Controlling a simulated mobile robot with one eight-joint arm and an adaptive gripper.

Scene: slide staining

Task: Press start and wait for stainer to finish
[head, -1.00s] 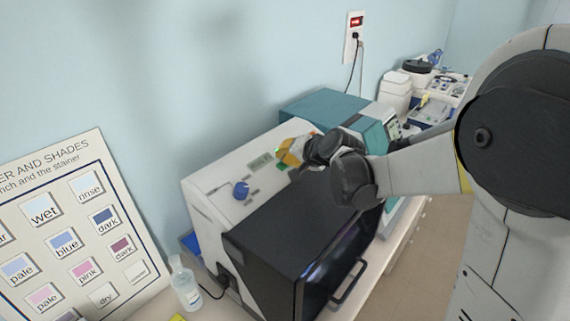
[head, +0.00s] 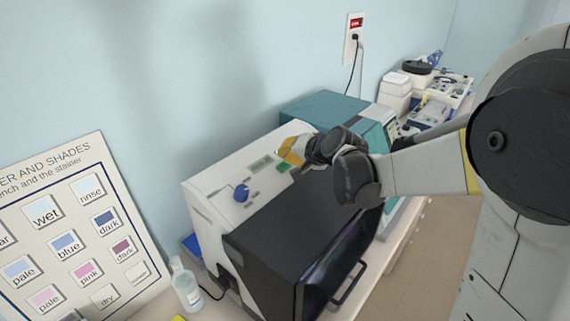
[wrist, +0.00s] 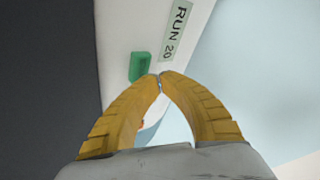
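The stainer (head: 215,187) is a white machine with a dark front door, which is down. Its display (head: 261,163) shows in the wrist view (wrist: 176,30) and reads "RUN 20". The green start button (head: 284,168) is beside it and also shows in the wrist view (wrist: 140,66). My gripper (head: 284,152) is over the top panel close to the button and display. In the wrist view its yellow fingertips (wrist: 160,77) meet with nothing between them, just beside the green button. I cannot tell whether they touch the panel.
A blue knob (head: 241,191) sits on the panel. A teal machine (head: 322,108) stands behind to the right. A bottle (head: 185,284) and a shade chart (head: 75,215) are at the left. A wall outlet (head: 353,35) is above.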

